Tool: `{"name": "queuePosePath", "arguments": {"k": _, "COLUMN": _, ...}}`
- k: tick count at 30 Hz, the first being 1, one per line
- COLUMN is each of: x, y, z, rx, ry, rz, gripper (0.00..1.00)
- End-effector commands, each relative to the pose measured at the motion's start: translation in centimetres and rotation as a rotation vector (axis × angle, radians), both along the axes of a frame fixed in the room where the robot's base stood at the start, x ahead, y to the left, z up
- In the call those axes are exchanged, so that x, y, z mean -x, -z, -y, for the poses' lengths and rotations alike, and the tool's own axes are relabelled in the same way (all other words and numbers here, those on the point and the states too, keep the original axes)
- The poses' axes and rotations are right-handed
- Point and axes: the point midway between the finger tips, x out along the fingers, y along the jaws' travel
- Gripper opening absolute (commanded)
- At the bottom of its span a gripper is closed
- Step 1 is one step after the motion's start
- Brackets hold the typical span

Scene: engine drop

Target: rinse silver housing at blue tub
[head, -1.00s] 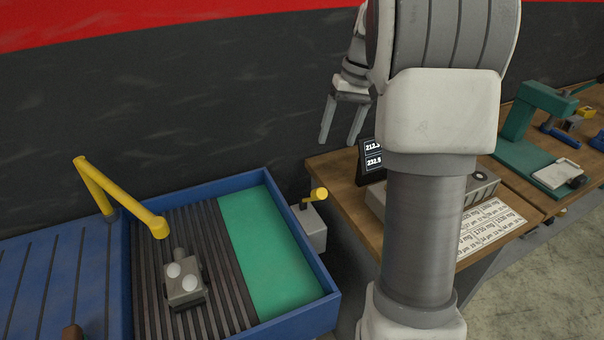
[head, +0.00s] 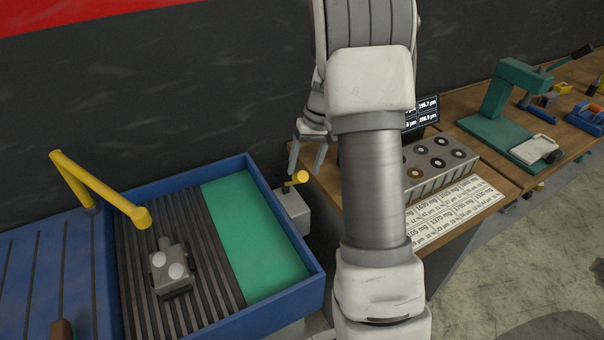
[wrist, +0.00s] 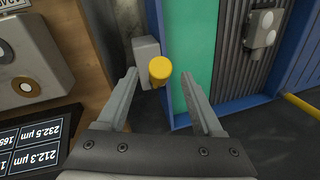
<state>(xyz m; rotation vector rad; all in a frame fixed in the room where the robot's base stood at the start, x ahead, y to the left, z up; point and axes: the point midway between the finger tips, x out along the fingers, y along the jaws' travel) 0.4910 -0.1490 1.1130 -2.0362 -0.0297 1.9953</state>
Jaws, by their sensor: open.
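The silver housing (head: 171,270) is a small grey block with two pale round caps and a short stub. It rests on the dark slatted rack in the blue tub (head: 312,287), left of the green area (head: 255,240). It also shows in the wrist view (wrist: 262,32), at upper right. A bent yellow spout (head: 95,190) reaches over the rack near the housing. A yellow-knobbed lever (head: 297,179) sits on a grey box at the tub's right side; its knob (wrist: 160,70) lies between my fingers in the wrist view. My gripper (head: 307,160) is open and empty, above and behind the lever.
A wooden bench (head: 470,130) on the right holds a grey block with round sockets (head: 438,165), a label sheet (head: 450,210), a dark display (head: 422,115) and a green press (head: 505,100). A dark wall stands behind. A blue slatted surface (head: 45,270) adjoins the tub's left.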

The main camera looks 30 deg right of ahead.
Motion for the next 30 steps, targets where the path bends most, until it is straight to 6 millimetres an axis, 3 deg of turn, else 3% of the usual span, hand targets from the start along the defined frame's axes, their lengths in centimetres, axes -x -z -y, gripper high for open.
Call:
{"name": "queuePosePath", "arguments": {"k": 7, "x": -0.1, "y": 3.0, "z": -0.7, "rx": 0.000, "ry": 0.000, "rz": 0.000, "gripper": 0.68}}
{"name": "queuePosePath", "arguments": {"k": 18, "x": -0.1, "y": 3.5, "z": -0.8, "rx": 0.000, "ry": 0.000, "rz": 0.001, "gripper": 0.68}}
{"name": "queuePosePath", "arguments": {"k": 27, "x": -0.1, "y": 3.5, "z": -0.8, "rx": 0.000, "ry": 0.000, "rz": 0.001, "gripper": 0.14}}
{"name": "queuePosePath", "arguments": {"k": 30, "x": -0.1, "y": 3.5, "z": -0.8, "rx": 0.000, "ry": 0.000, "rz": 0.001, "gripper": 0.00}}
